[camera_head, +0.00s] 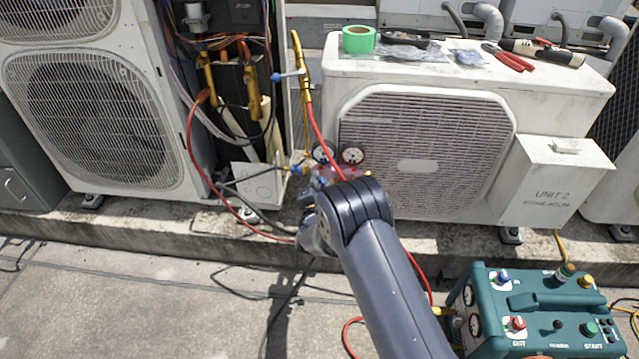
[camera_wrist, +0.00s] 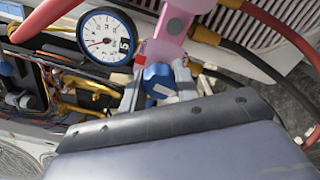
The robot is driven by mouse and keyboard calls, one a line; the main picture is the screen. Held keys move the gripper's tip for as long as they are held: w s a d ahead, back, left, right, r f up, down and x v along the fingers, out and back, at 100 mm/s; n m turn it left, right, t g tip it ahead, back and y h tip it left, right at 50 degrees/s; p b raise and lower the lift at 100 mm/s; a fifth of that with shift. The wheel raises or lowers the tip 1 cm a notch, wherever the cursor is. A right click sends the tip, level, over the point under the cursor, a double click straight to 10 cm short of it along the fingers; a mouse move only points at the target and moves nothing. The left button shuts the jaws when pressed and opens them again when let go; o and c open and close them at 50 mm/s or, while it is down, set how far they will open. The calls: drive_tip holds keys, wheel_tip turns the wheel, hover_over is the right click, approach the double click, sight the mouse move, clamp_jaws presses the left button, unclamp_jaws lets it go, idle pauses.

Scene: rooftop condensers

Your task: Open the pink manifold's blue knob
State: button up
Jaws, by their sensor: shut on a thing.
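The pink manifold (camera_wrist: 174,26) shows at the top middle of the wrist view, with a blue-rimmed gauge (camera_wrist: 107,37) to its left. In the head view its two gauges, one of them the right gauge (camera_head: 353,155), show just beyond my arm, which hides most of the manifold. The blue knob (camera_wrist: 158,80) sits below the pink body in the wrist view. My gripper (camera_wrist: 157,88) has one finger on each side of the blue knob and is shut on it. The gripper's fingertips are hidden behind my arm in the head view.
Red, black and yellow hoses run close around the manifold. The left condenser (camera_head: 95,110) has an open wiring bay. The right condenser (camera_head: 430,150) stands behind, with green tape (camera_head: 358,40) and tools on top. A teal machine (camera_head: 535,310) stands at the lower right.

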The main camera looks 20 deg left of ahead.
drive_tip(key=o, duration=1)
drive_tip(key=p+v, duration=0.3)
drive_tip(key=v, duration=0.7)
drive_tip(key=shift+s, duration=0.4)
drive_tip(key=b+x, duration=0.3)
drive_tip(key=x, duration=0.8)
drive_tip(key=shift+d+f, duration=0.1)
drive_tip(key=shift+s, duration=0.1)
